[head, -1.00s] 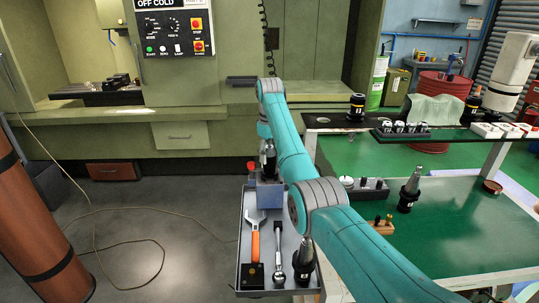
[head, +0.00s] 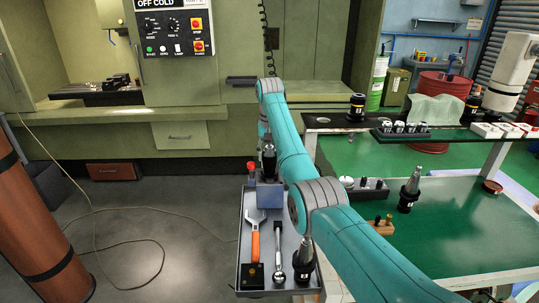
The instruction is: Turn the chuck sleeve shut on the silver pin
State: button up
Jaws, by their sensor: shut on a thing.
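My gripper (head: 268,150) is at the end of the teal arm, small and dark, pointing down over the blue holding block (head: 269,196) on the grey tray. It is shut on the dark chuck sleeve (head: 268,166), which stands upright at the block. The arm partly covers the right side of this spot. The silver pin cannot be made out here; the gripper and sleeve are too small and dark to show it. How far the sleeve is turned cannot be told.
A red-topped piece (head: 251,167) stands close left of the sleeve. The tray (head: 241,225) holds an orange-handled wrench (head: 254,242), a ratchet (head: 279,255) and a tapered tool holder (head: 304,255). The green-topped bench (head: 465,225) is at right, the machine (head: 180,135) behind.

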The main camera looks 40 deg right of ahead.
jog(key=shift+f+m, duration=0.1)
jog(key=shift+m, duration=0.3)
jog(key=o, duration=1.2)
jog(key=shift+c, duration=0.2)
jog(key=shift+n, duration=0.3)
